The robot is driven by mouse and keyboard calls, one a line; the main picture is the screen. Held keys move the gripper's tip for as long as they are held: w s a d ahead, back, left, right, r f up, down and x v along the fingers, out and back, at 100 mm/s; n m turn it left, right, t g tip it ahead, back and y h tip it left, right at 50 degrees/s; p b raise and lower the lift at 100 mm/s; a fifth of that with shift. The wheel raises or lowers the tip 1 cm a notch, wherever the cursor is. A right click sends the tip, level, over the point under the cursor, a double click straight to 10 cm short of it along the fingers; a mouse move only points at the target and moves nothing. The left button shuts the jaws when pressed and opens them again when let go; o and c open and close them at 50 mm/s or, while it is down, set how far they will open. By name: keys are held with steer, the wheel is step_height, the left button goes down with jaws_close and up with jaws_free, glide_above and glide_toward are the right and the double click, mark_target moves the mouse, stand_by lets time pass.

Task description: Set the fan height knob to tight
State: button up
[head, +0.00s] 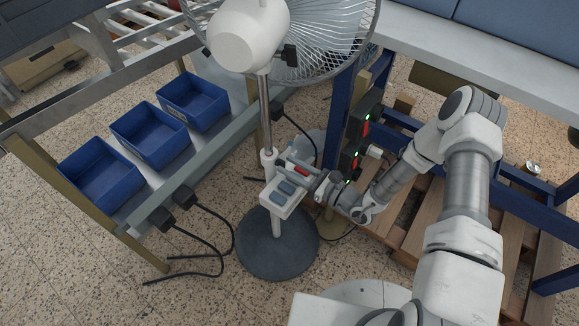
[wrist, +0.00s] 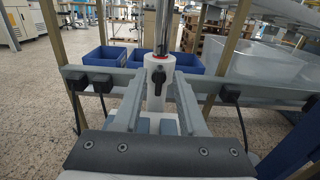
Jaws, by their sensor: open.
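A standing fan (head: 249,35) has a metal pole (head: 265,115), a white lower column with a button panel (head: 285,190), and a round dark base (head: 277,243). In the wrist view the black height knob (wrist: 158,76) sits on the white collar, just below a red ring and the chrome pole. My gripper (wrist: 160,90) is open, with one finger on each side of the knob in the picture and visible gaps to it. I cannot tell whether the fingertips reach its depth. In the head view my gripper (head: 292,166) is beside the column; the knob is not clear there.
Several blue bins (head: 148,135) stand on a metal shelf (head: 185,160) left of the fan. A blue-framed bench (head: 490,45) and dark boxes with green lights (head: 358,140) are on the right. Black cables (head: 205,245) lie on the floor at left.

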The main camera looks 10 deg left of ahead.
steer(key=shift+w+a, duration=0.1)
steer(key=shift+a, duration=0.2)
jaws_close()
